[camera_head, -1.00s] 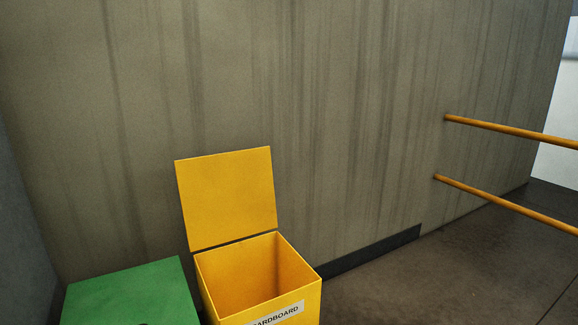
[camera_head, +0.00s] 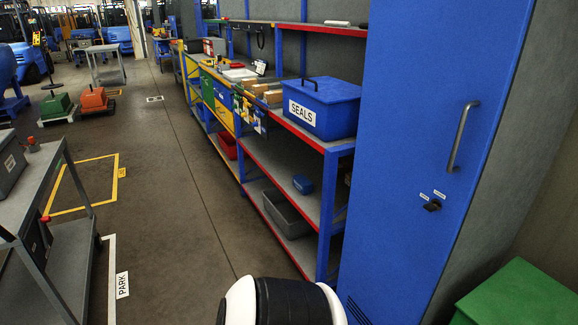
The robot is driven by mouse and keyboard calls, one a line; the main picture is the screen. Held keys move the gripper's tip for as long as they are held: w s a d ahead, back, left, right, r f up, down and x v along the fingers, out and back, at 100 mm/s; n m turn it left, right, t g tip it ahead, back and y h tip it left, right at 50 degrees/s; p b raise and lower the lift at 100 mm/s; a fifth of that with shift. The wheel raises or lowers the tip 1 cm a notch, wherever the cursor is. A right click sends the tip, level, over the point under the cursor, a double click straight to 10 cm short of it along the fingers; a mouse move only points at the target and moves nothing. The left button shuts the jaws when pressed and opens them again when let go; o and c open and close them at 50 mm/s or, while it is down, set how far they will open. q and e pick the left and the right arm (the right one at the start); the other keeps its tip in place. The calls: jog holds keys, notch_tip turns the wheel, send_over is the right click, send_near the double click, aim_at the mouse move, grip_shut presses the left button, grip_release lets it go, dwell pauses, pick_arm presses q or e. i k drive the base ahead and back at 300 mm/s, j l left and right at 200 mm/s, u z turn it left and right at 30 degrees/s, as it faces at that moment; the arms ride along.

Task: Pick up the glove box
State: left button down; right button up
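I cannot make out any box marked as the glove box. A blue lidded box labelled SEALS (camera_head: 322,107) with a dark handle stands on the near end of the workbench shelf. Several small cardboard-coloured boxes (camera_head: 262,90) sit just beyond it, too small to identify. Neither of my grippers is in view; only a white and black part of my own arm shows at the bottom middle.
A tall blue cabinet (camera_head: 430,130) stands right of the shelving (camera_head: 285,184). A green box (camera_head: 525,294) is at the bottom right. A grey cart (camera_head: 75,268) stands on the left, beside a floor mark reading PARK (camera_head: 122,285). The aisle floor (camera_head: 180,210) between is clear.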

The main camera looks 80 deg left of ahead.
aim_at(305, 186)
jog(key=u, duration=2.6)
jog(key=i+j, duration=0.5)
jog(key=i, duration=0.2)
jog(key=i+j+z, duration=0.1)
jog(key=i+j, duration=0.35)
jog(key=i, duration=0.25)
